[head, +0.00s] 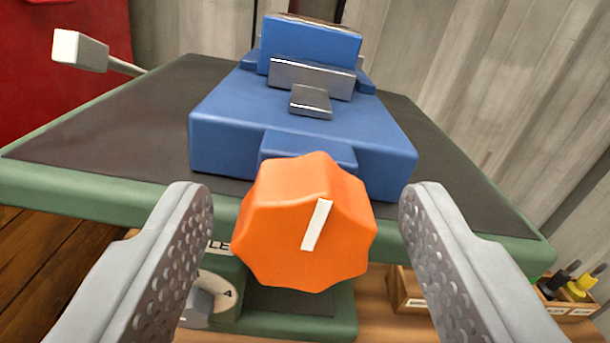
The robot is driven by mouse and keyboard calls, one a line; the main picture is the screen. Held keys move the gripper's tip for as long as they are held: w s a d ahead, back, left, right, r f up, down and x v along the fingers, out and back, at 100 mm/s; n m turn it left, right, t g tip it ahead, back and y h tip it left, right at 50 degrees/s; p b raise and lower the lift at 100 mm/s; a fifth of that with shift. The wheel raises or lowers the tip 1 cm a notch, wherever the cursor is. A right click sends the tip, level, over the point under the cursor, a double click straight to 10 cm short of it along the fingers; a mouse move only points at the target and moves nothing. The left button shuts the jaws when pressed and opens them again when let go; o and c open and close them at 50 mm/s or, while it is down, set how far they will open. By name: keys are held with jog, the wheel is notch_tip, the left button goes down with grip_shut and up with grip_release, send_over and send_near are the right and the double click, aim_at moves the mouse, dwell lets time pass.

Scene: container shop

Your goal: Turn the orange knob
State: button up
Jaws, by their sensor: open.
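The orange knob (275,225) is in the middle of the head view, a faceted shape with a white marker stripe (316,225) on its face. The stripe leans slightly, its top to the right. My gripper (306,215) is open, with one grey dimpled finger on each side of the knob. A gap shows between each finger and the knob in the picture. The knob hides what it is mounted on, and I cannot tell its exact depth relative to the fingertips.
A blue vise-like block (300,115) stands behind the knob on a dark-topped table with a green edge (90,195). A grey-white handle (80,50) sticks out at upper left. Below are a green base with a dial (218,295) and small wooden boxes (408,290). A corrugated wall (480,80) is behind.

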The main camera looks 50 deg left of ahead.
jog(key=shift+w+a, duration=0.1)
jog(key=shift+a, duration=0.05)
jog(key=c, duration=1)
